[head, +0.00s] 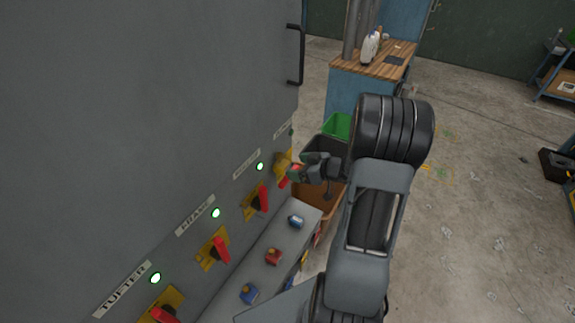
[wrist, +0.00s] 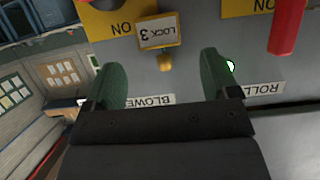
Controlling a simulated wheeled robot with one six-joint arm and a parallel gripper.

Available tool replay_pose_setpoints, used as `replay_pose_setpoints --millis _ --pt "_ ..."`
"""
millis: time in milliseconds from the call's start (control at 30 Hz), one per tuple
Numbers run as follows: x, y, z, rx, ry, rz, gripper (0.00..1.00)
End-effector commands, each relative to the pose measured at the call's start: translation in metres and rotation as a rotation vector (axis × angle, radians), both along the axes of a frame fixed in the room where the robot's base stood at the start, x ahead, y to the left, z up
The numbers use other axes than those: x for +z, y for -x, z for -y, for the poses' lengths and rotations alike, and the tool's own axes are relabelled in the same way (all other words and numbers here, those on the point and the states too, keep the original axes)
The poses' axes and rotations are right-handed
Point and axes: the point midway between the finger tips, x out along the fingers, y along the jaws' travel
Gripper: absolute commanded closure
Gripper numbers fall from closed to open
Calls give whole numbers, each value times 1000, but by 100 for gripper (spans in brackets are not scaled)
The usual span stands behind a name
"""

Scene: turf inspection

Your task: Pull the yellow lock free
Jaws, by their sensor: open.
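The picture is upside down there. My gripper (wrist: 164,62) is open, one green finger on each side of the lock, with visible gaps. I cannot tell if the fingers reach its depth. In the head view my gripper (head: 300,172) is at the far end of the switch row, by the last yellow plate (head: 283,160). The lock cannot be made out clearly there.
The grey cabinet (head: 140,110) carries several red-handled switches, such as the nearby one (head: 263,198), with green lamps. Bins (head: 337,125) stand beyond.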

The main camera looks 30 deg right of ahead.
Motion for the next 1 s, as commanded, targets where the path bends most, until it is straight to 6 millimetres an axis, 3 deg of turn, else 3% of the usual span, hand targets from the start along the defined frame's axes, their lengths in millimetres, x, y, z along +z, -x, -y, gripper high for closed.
replay_pose_setpoints --millis 333,833,1000 --pt "-16 -34 -23 1 -1 1 19" --pt "-20 -41 -27 -1 1 1 19" --pt "-20 -41 -27 -1 1 1 34"
